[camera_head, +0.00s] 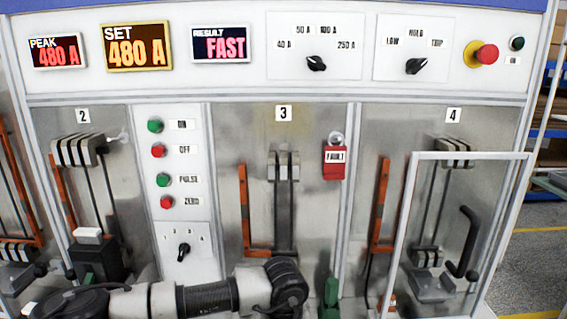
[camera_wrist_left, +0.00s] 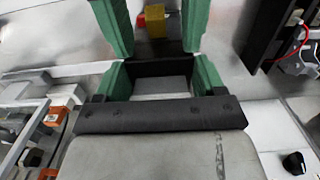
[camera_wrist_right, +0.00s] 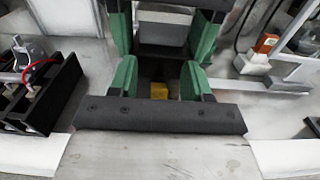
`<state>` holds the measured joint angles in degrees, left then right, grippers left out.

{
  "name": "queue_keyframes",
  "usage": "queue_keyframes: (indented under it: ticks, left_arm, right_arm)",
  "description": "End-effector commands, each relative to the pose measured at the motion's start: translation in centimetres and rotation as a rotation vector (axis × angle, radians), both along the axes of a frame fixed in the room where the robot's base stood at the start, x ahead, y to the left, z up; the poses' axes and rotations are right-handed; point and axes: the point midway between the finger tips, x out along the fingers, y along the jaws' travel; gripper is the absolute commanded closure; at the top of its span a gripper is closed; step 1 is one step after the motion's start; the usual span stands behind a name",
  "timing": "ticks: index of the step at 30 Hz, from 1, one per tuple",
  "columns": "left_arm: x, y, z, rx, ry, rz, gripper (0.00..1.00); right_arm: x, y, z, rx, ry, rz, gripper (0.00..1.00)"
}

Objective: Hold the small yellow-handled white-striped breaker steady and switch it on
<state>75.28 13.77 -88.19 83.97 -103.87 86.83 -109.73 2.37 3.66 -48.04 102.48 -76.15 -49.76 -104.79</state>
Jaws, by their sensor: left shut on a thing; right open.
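In the left wrist view, the yellow handle (camera_wrist_left: 153,14) shows between the fingertips of my left gripper (camera_wrist_left: 156,28). The green fingers are shut on a dark body beside that handle, which I take to be the small breaker. Its white stripes are not clear. In the right wrist view, my right gripper (camera_wrist_right: 165,30) is open, its green fingers on either side of a dark grey block with a light band. A small yellow patch (camera_wrist_right: 158,91) shows lower between these fingers. In the head view, arm links and the low edge hide much of the gripper area.
Bay 2 holds a black box with a white top block (camera_head: 88,234). A clear-framed door with a black handle (camera_head: 467,242) stands in front of bay 4. A red fault tag (camera_head: 334,162) hangs by bay 3. A black open box (camera_wrist_right: 38,92) stands left in the right wrist view.

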Motion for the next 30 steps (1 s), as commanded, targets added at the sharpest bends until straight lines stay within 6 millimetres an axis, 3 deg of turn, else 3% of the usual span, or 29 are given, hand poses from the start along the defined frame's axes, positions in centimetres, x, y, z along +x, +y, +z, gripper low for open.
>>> queue_keyframes:
  ticks: [8, 21, 30]
  left_arm:
    - [0.1, 0.1, 0.0, 0.001, -0.002, 0.003, 0.68]
    - [0.2, 0.1, 0.0, 0.001, -0.004, 0.003, 0.68]
    - [0.2, 0.1, 0.1, 0.001, -0.005, 0.003, 0.68]
  right_arm:
    - [-1.7, 0.0, -0.1, 0.000, 0.003, 0.000, 0.51]
    - [-10.3, 0.0, -0.1, 0.000, 0.003, 0.001, 0.51]
    - [-12.1, 0.0, 0.0, 0.000, 0.000, -0.001, 0.51]
